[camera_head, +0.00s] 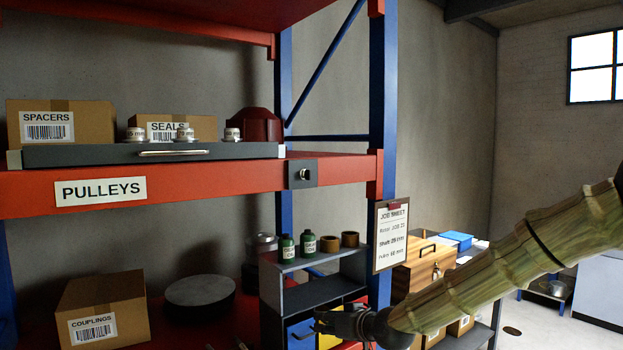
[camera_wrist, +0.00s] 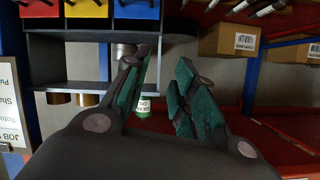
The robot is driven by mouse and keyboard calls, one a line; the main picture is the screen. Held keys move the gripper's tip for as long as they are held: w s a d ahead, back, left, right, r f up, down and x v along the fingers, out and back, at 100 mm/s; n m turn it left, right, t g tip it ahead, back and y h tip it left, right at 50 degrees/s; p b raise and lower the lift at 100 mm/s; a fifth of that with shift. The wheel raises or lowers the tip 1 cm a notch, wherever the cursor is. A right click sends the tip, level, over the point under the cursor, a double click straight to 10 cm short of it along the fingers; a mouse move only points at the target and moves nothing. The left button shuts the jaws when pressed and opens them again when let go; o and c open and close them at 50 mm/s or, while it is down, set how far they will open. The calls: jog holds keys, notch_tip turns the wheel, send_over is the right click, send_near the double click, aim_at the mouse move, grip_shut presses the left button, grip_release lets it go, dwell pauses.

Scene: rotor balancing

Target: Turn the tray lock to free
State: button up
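The tray lock (camera_head: 302,174) is a dark plate with a small metal knob on the red shelf beam, at the right end below the tray. The dark grey tray (camera_head: 80,155) with a silver handle lies on the shelf and carries several small labelled pulleys. The knob is too small to read its setting. My gripper (camera_head: 325,323) is below and right of the lock, in front of the small bin rack. In the wrist view my gripper (camera_wrist: 165,68) has its green-padded fingers apart, with nothing held between them. The lock is not identifiable in the wrist view.
A grey bin rack (camera_head: 310,298) holds coloured bins, green bottles (camera_head: 308,243) and brown rings on top. A job sheet (camera_head: 390,236) hangs on the blue upright. Boxes labelled spacers (camera_head: 62,122) and couplings (camera_head: 102,308) sit on the shelves. Room before the lock looks clear.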

jog(key=w+r+n+t+y+p, duration=0.1)
jog(key=w+r, duration=0.1)
jog(key=r, duration=0.7)
jog(key=w+r+t, duration=0.1)
jog(key=w+r, duration=0.1)
jog(key=r, duration=0.6)
jog(key=n+t+y+p, duration=0.2)
send_near(308, 175)
jog(key=p+x, duration=0.4)
jog(key=x, duration=0.5)
jog(key=shift+d+p, duration=0.2)
jog(key=shift+p, duration=0.1)
jog(key=shift+w+r, duration=0.1)
grip_shut()
